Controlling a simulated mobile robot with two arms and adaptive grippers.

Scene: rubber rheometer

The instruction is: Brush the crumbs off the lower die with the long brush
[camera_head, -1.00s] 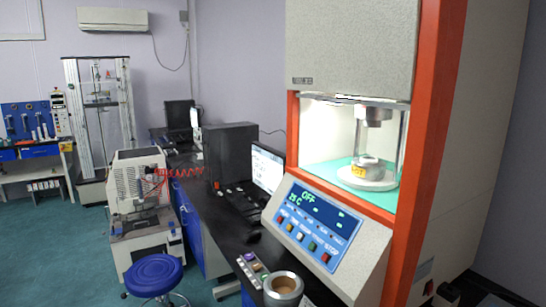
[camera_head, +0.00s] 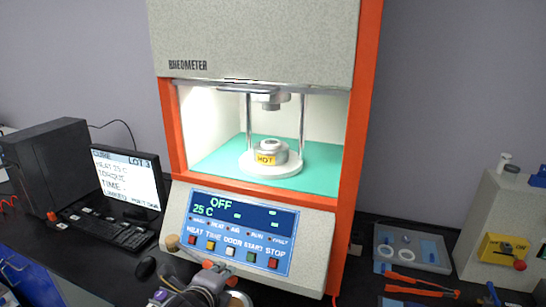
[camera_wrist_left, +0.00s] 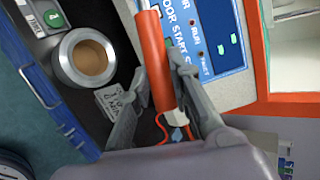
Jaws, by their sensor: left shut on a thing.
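The lower die (camera_head: 270,153) is a small metal cylinder with a yellow HOT label, on a round white base inside the lit rheometer chamber. Crumbs on it are too small to make out. My left gripper (camera_head: 205,281) is low in front of the control panel, below and left of the die and outside the chamber. In the left wrist view its fingers (camera_wrist_left: 151,98) are shut on an orange rod (camera_wrist_left: 153,58), which I take for the long brush's handle. A tan knob-like end (camera_head: 172,242) shows beside the gripper in the head view; bristles are not clear. My right gripper is not in view.
The chamber front is open, framed by orange posts (camera_head: 176,130), with the upper die (camera_head: 270,98) above. The panel (camera_head: 240,232) reads OFF, 25 C. A metal cup (camera_wrist_left: 84,58) stands near the gripper. Orange-handled tools (camera_head: 417,285) and a grey tray (camera_head: 412,250) lie at right.

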